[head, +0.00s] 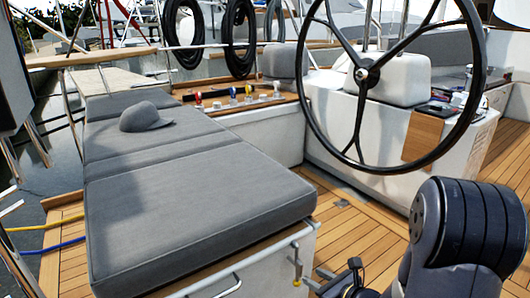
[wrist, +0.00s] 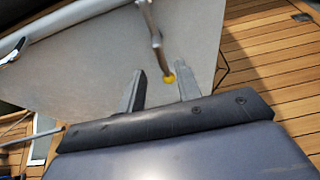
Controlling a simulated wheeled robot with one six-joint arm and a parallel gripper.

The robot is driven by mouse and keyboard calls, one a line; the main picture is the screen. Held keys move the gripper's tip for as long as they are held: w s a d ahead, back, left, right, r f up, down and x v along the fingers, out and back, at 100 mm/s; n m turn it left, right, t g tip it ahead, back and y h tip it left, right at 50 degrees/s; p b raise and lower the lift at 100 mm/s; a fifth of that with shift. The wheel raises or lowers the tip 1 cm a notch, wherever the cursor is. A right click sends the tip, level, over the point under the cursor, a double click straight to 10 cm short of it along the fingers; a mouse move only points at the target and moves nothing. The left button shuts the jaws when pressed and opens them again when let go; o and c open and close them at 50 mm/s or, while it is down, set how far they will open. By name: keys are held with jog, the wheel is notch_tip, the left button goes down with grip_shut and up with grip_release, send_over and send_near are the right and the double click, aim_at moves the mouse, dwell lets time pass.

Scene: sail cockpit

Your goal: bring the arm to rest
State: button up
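My gripper (head: 312,277) is low at the front of the head view, beside the front corner of the cushioned bench (head: 195,215). In the wrist view, its two grey fingers (wrist: 161,70) stand apart with a clear gap, so it is open. A thin metal rod with a yellow tip (wrist: 170,78) shows between the fingers, nearer the right one. It also hangs from the bench corner in the head view (head: 297,270). I see nothing gripped; whether a finger touches the rod I cannot tell.
A large black steering wheel (head: 365,160) stands before the white console (head: 395,80). A grey cap (head: 145,117) lies on the bench cushions. Coloured-handled levers (head: 232,94) line the ledge behind. Wooden deck (head: 350,225) is clear between bench and console.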

aim_at(303, 270)
jog(key=b+x, duration=0.1)
jog(key=x, duration=0.6)
jog(key=shift+w+a, duration=0.2)
jog(key=shift+w, duration=0.1)
jog(key=shift+s+d+r+m+p, duration=0.15)
jog(key=shift+m+p, duration=0.35)
jog(key=shift+p, duration=0.5)
jog(key=m+g+y+p, duration=0.1)
jog(key=m+p, duration=0.1)
jog(key=p, duration=0.2)
jog(key=shift+y, duration=0.4)
jog(key=shift+m+g+y+p, duration=0.3)
jog(key=shift+m+y+p, duration=0.2)
jog(key=shift+m+p, duration=0.45)
jog(key=shift+f+m+p, duration=0.25)
jog(key=shift+p, duration=0.15)
jog(key=shift+y, duration=0.3)
